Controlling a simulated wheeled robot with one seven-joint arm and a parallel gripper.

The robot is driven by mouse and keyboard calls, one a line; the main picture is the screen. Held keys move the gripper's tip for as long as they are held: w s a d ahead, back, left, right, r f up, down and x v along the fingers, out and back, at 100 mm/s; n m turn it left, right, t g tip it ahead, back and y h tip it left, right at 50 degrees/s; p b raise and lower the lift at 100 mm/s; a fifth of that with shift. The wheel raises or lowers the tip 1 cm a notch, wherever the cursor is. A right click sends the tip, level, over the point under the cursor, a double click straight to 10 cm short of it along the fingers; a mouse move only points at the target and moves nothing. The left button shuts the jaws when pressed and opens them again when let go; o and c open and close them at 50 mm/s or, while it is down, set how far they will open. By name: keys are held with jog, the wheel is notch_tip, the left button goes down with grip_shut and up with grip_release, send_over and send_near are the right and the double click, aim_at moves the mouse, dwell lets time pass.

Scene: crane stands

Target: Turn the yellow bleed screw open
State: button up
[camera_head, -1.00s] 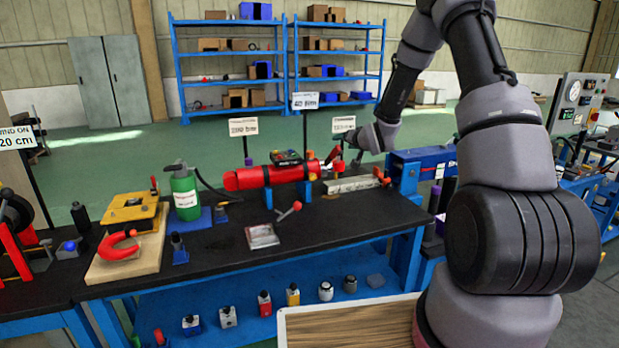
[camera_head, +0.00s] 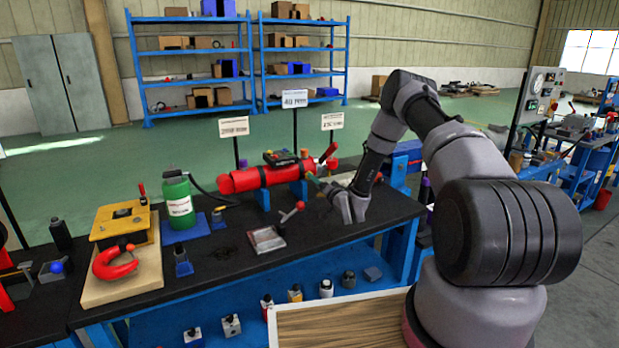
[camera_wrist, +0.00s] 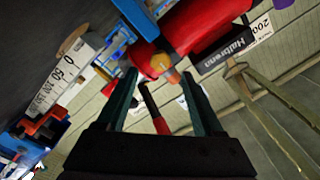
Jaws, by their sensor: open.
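A red cylinder (camera_head: 262,177) lies on its blue supports on the black bench; its end also shows in the wrist view (camera_wrist: 190,25). An orange-yellow knob (camera_wrist: 160,63), which looks like the bleed screw, sits at that end in the wrist view. My gripper (camera_wrist: 160,76) is open, with one teal finger on each side of the knob's line. The knob appears just beyond the fingertips, and I cannot tell whether they touch it. In the head view my gripper (camera_head: 316,182) is at the cylinder's right end, and the knob is hard to make out there.
A red lever (camera_wrist: 153,108) shows between the fingers, beyond them. A grey-and-red lever (camera_head: 291,212) and a flat tray (camera_head: 267,239) stand on the bench in front of the cylinder. A green bottle (camera_head: 178,200) is at its left.

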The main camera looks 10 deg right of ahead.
jog(key=x, duration=0.6)
jog(key=shift+w, duration=0.25)
grip_shut()
